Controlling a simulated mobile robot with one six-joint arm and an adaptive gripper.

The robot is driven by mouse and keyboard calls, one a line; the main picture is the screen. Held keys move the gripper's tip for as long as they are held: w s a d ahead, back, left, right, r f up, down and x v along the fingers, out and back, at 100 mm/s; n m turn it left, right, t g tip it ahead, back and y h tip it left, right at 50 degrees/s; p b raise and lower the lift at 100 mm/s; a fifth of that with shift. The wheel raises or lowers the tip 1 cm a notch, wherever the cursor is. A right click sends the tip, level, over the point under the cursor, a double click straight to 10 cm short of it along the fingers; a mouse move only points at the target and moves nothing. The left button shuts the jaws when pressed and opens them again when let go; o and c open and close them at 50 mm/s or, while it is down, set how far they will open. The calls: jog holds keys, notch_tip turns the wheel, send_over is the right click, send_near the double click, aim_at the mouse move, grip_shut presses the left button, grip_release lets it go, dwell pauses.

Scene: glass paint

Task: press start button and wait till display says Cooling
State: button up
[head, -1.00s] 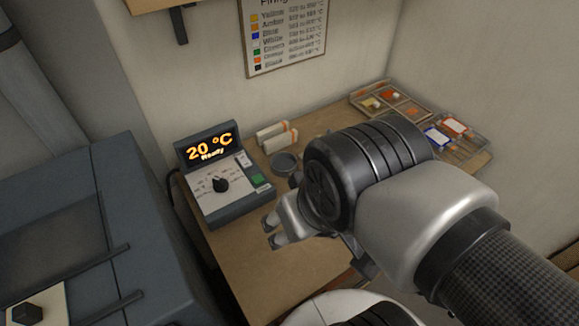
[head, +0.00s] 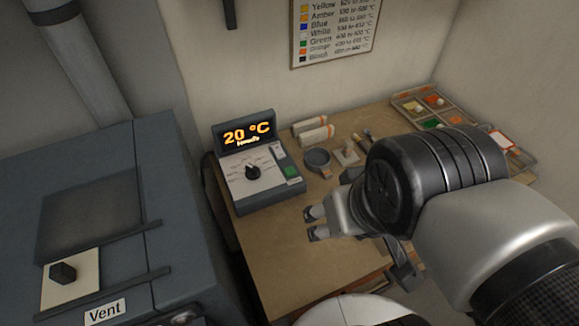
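The controller (head: 262,193) is a dark box with a sloped white panel on the wooden bench. Its display (head: 247,133) glows orange with "20 °C" and a smaller blurred word below it. A black knob (head: 252,172) sits mid-panel. A green button (head: 291,172) is at the panel's right side; its label is too small to read. My gripper (head: 313,223) is to the right and in front of the controller, apart from it, fingers pointing left. A gap shows between its two fingertips, and nothing is held.
A dark furnace (head: 175,215) with a "Vent" label (head: 105,312) and a dark knob (head: 63,273) stands at the left. A colour chart (head: 335,30) hangs above.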

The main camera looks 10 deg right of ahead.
grip_shut()
dwell(0.6)
dwell(1.2)
